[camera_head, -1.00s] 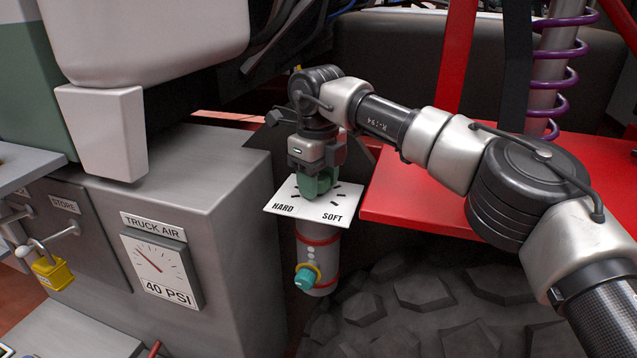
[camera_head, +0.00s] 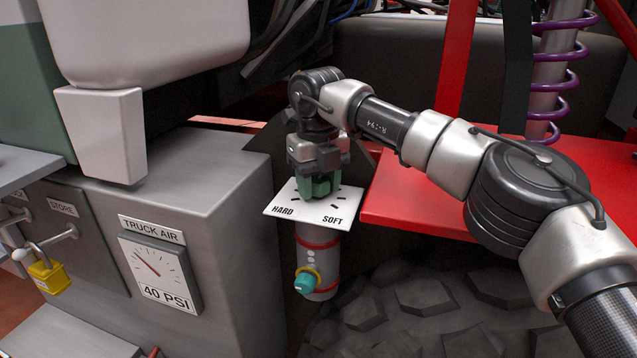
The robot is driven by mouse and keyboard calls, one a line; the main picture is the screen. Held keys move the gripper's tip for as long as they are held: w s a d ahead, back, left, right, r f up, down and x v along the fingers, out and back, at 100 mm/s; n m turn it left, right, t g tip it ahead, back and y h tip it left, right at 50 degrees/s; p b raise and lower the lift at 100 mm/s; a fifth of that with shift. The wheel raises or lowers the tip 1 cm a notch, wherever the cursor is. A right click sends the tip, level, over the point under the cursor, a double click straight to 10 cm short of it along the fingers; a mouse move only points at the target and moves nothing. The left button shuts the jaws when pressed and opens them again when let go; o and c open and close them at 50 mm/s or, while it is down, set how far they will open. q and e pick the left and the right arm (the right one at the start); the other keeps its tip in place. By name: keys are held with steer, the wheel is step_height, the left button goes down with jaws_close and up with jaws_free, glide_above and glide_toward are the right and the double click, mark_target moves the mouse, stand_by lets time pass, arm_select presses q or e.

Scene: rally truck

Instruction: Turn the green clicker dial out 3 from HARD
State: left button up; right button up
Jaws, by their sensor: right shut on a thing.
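The green clicker dial (camera_head: 319,187) sits on a white plate (camera_head: 290,198) marked HARD at the left and SOFT at the right, with black tick marks. The plate is on top of a grey cylinder (camera_head: 318,246) with red bands and a teal knob (camera_head: 306,282) low on its side. My right gripper (camera_head: 318,178) points down from above and is shut on the green dial, hiding part of it and some ticks. The dial's exact setting cannot be read. My left gripper is not in view.
A grey cabinet with a TRUCK AIR gauge (camera_head: 160,270) reading 40 PSI stands at the left. A yellow padlock (camera_head: 49,277) hangs there. A red panel (camera_head: 415,203) and purple spring (camera_head: 545,80) are at the right. A dark tyre (camera_head: 430,305) lies below.

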mark_target(318, 179)
steer(key=shift+w+r, duration=0.1)
steer(key=shift+r, duration=0.2)
steer(key=o, duration=0.7)
steer(key=shift+o, duration=1.1)
steer(key=shift+f, duration=0.2)
step_height(318, 179, up, 10)
steer(key=shift+a, duration=0.1)
steer(key=shift+r, duration=0.45)
